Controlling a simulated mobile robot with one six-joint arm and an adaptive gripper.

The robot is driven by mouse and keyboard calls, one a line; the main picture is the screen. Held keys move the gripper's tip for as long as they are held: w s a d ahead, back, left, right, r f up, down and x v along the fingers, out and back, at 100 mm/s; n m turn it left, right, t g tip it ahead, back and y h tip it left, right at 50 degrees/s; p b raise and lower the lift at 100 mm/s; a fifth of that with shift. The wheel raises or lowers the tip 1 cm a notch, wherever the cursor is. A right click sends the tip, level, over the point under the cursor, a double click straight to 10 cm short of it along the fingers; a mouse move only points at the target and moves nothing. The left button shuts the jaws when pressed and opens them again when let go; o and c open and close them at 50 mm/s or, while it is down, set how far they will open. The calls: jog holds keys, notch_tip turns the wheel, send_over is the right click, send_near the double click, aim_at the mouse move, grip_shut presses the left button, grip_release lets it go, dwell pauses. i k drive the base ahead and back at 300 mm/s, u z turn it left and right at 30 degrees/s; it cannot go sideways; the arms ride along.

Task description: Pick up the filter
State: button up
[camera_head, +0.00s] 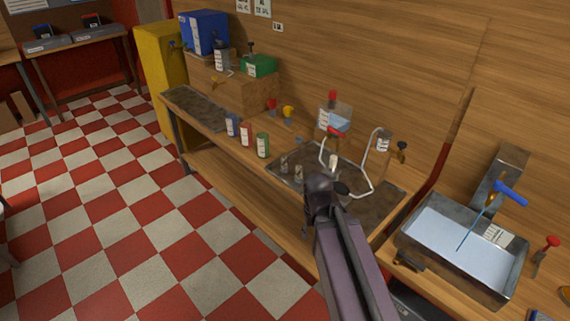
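My gripper (322,188) is dark and hangs over the front edge of the wooden workbench (228,140), beside a metal tray (272,170). My purple-grey arm reaches up to it from the bottom. The fingers are too small and dark to tell open from shut, and no held object shows. I cannot tell for sure which thing is the filter. Small grey pieces (298,172) and a small pale piece (333,161) are at the tray, close to my gripper. Behind them are bent white tubes (326,155) and a labelled canister (383,143). My gripper and arm hide part of the tray.
Blue (232,125), red (246,134) and green (263,145) cans stand left of the tray. A clear box with a red cap (334,117) stands behind. A metal basin (408,232) is at right. A yellow cabinet (162,80) is far left. The checkered floor (150,200) is open.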

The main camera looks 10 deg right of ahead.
aim_at(284, 159)
jog(key=u, duration=0.05)
jog(key=i, duration=0.9)
jog(key=z, duration=0.05)
